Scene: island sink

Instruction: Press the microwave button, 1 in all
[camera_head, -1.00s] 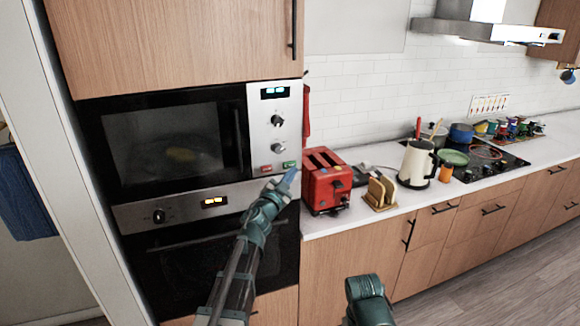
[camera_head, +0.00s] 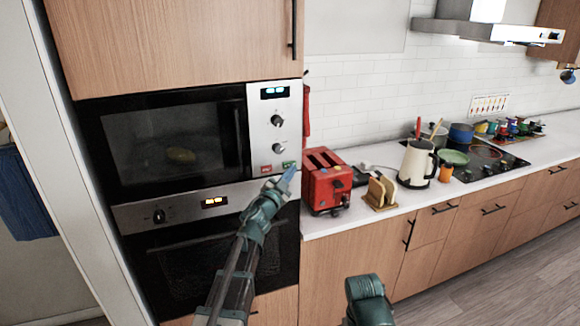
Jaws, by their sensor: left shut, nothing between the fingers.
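The built-in microwave (camera_head: 165,145) is at the left, with a dark door, a vertical handle and a light control panel (camera_head: 277,147) on its right. The panel has a lit display, two knobs, a red button (camera_head: 266,169) and a green button (camera_head: 287,165) at the bottom.
A red toaster (camera_head: 325,183) stands on the counter just right of my left gripper. A bread rack (camera_head: 380,193) and a cream kettle (camera_head: 417,163) stand farther right. An oven (camera_head: 215,265) is below the microwave.

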